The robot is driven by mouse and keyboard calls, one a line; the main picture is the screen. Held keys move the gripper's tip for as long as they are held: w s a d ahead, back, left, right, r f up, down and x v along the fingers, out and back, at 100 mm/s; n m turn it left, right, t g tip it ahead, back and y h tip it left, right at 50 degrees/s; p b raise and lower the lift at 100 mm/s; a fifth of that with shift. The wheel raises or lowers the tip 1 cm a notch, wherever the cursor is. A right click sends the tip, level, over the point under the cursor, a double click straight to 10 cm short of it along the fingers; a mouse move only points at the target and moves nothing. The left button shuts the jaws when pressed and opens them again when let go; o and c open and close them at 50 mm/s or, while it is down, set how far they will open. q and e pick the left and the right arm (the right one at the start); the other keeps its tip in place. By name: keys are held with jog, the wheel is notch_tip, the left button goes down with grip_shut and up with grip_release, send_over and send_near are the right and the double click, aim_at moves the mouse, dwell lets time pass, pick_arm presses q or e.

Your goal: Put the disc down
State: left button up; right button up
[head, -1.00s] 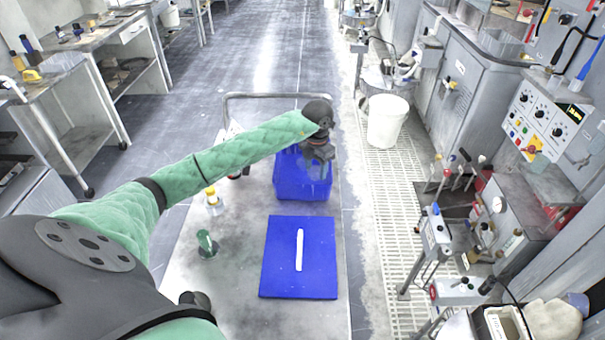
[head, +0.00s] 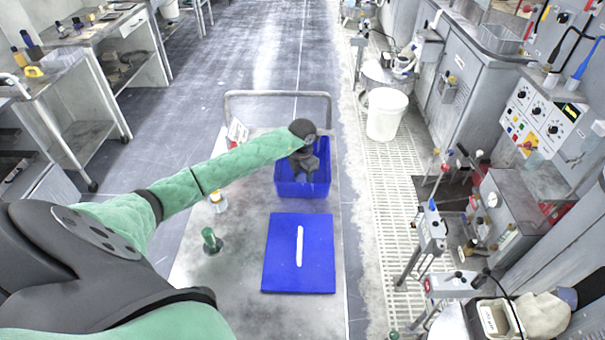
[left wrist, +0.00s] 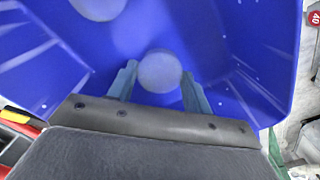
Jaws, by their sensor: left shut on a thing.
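My left gripper (head: 305,172) reaches down into the blue bin (head: 303,190) on the cart; its tips are hard to make out in the head view. In the left wrist view, the left gripper (left wrist: 160,76) has its two fingers on either side of a pale grey round disc (left wrist: 160,71), and it is shut on it. A second pale disc (left wrist: 98,7) lies in the bin beyond, cut by the top edge of the picture. Whether the held disc touches the bin floor, I cannot tell. My right gripper is not in view.
A blue mat (head: 281,272) with a white strip (head: 299,246) lies on the cart in front of the bin. A green-topped bottle (head: 210,239) and a white bottle (head: 217,201) stand left. A metal rail (head: 277,94) rises behind the bin. A white bucket (head: 386,115) stands right.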

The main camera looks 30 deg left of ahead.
pick_arm(q)
jog(key=shift+f, duration=0.1)
jog(key=o, duration=1)
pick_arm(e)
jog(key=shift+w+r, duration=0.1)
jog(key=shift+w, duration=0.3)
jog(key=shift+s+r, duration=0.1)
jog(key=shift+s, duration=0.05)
